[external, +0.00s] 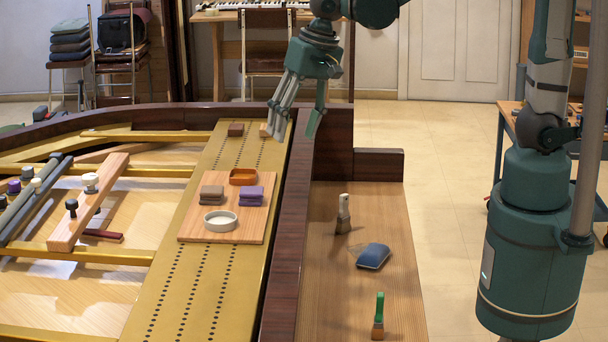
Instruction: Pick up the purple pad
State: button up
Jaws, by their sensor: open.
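The purple pad (251,196) lies on a small wooden board (232,236) on the gold piano frame, in the external view. It looks like a short stack of thin purple layers. A grey-brown pad (212,195) lies to its left, an orange tray (243,177) just behind it, and a white round dish (220,221) in front and to the left. My gripper (296,130) is open and empty, with its fingers pointing down. It is above and behind the board, to the right of the purple pad, near the dark piano rim. Nothing hides the pad.
The dark wooden rim (291,240) rises right of the board. A wooden shelf beyond it holds a brush (343,214), a blue pad (373,256) and a green-handled tool (378,315). Small blocks (236,130) sit behind the board. A wooden rail with knobs (88,202) stands at left.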

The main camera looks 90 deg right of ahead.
aim_at(251, 190)
jog(key=w+f+m+g+p, duration=0.1)
jog(key=w+f+m+p, duration=0.1)
jog(key=w, duration=0.1)
jog(key=w+f+m+p, duration=0.2)
jog(key=w, duration=0.1)
jog(key=w+f+m+g+p, duration=0.1)
jog(key=w+f+m+p, duration=0.1)
jog(key=w, duration=0.1)
jog(key=shift+w+d+f+m+g, duration=0.1)
jog(key=shift+w+m+g, duration=0.2)
jog(key=shift+w, duration=0.05)
jog(key=shift+w+f+m+p, duration=0.3)
jog(key=shift+f+p, duration=0.1)
jog(key=shift+f, duration=0.05)
jog(key=shift+w+f, duration=0.1)
jog(key=shift+f, duration=0.15)
jog(key=shift+f, duration=0.15)
jog(key=shift+f, duration=1.15)
jog(key=shift+f, duration=0.1)
jog(key=shift+f, duration=2.5)
jog(key=c, duration=0.9)
